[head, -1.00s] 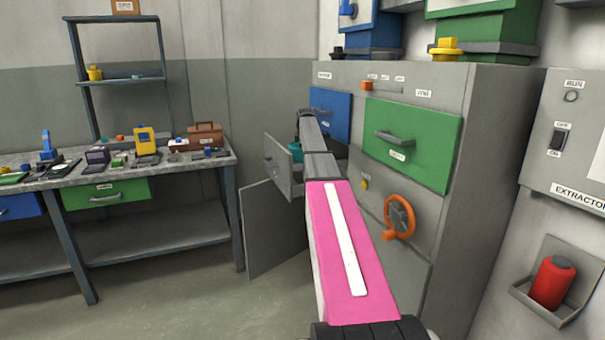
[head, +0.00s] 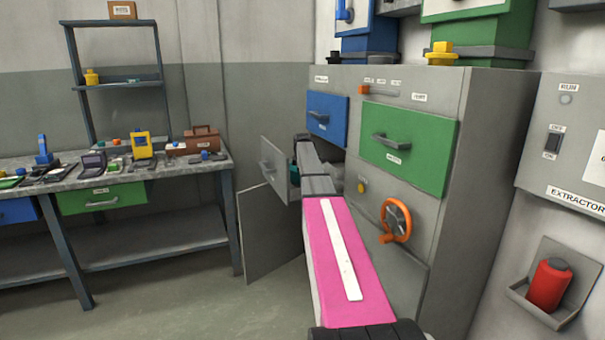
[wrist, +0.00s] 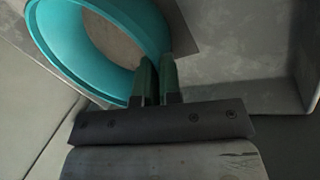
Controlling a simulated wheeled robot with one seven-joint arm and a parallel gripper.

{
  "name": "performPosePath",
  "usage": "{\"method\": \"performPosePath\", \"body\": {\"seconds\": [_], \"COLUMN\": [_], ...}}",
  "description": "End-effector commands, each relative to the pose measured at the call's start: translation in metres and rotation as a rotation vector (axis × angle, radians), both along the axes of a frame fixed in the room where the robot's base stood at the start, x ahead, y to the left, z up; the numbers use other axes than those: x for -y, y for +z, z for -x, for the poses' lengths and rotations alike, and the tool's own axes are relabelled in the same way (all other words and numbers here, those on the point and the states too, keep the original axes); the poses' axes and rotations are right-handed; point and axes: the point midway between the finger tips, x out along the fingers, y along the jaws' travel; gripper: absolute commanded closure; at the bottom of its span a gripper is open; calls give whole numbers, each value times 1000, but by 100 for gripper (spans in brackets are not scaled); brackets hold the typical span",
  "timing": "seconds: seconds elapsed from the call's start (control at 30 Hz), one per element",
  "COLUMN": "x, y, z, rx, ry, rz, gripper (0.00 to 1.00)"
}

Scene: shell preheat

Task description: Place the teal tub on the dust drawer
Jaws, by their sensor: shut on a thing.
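The teal tub (wrist: 65,52) is a round open tub with a brownish inside, at the upper left of the wrist view. My gripper (wrist: 157,62) is shut on its rim. In the head view only a sliver of teal shows beside my arm. The dust drawer (head: 272,167) appears to be the grey drawer pulled out of the grey cabinet's left part. Its grey inside (wrist: 235,55) lies around and below the tub in the wrist view. I cannot tell whether the tub touches the drawer floor. My arm hides the gripper and much of the drawer in the head view.
A blue drawer front (head: 327,116) sits above the open drawer, and a green one (head: 409,148) to its right. An orange handwheel (head: 397,221) sticks out below. A grey door (head: 270,232) stands open under the drawer. A cluttered workbench (head: 150,175) stands left.

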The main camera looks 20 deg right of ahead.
Motion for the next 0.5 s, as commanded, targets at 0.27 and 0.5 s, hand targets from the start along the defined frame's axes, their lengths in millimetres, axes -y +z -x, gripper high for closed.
{"method": "performPosePath", "body": {"seconds": [0.27,0.5], "x": [0,-1], "y": [0,6], "z": [0,2], "rx": [0,1], "ry": [0,0], "rz": [0,0], "gripper": [69,69]}}
